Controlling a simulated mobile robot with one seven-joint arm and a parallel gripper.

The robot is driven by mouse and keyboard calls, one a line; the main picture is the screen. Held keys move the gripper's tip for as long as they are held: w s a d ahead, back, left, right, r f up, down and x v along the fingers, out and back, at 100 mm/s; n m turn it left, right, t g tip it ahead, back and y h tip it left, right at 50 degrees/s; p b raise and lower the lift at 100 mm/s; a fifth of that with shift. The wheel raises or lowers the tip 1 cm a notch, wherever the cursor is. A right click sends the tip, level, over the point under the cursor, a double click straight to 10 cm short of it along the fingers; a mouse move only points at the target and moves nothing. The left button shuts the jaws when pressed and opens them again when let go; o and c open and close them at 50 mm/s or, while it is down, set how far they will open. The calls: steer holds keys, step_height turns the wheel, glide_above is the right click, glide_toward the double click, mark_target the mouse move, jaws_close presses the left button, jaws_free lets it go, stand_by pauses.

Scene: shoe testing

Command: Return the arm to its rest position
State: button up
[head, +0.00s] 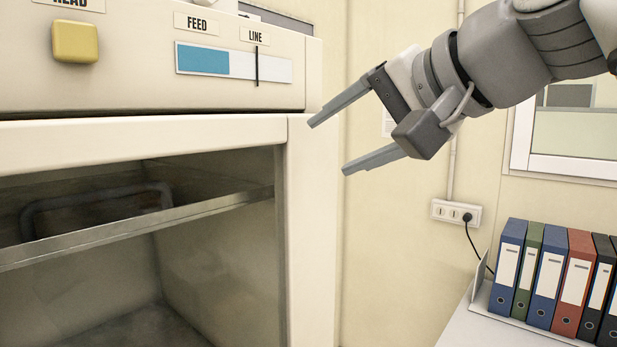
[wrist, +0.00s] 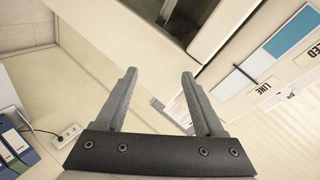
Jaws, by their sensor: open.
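My gripper (head: 328,142) is open and empty, with its two grey fingers apart. In the head view it hangs in the air at the upper middle, pointing left toward the right edge of the cream machine (head: 315,240). My arm reaches in from the upper right corner. In the wrist view the open fingers (wrist: 158,85) point up the picture, with the machine's front beyond them and nothing between them.
Several binders (head: 560,285) stand on a table at the lower right. A socket (head: 456,213) is on the wall.

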steer(key=s+d+f+n+g+h, duration=0.1)
steer(key=s+d+f+h, duration=0.1)
steer(key=f, duration=0.9)
steer(key=s+d+f+n+g+h, duration=0.2)
steer(key=s+d+f+h, duration=0.1)
steer(key=f, duration=0.8)
steer(key=s+d+f+n+g+h, duration=0.2)
steer(key=s+d+f, duration=0.3)
steer(key=f, duration=0.6)
steer(key=shift+s+h, duration=0.35)
steer(key=shift+h, duration=0.15)
steer(key=c, duration=0.3)
steer(key=shift+a, duration=0.15)
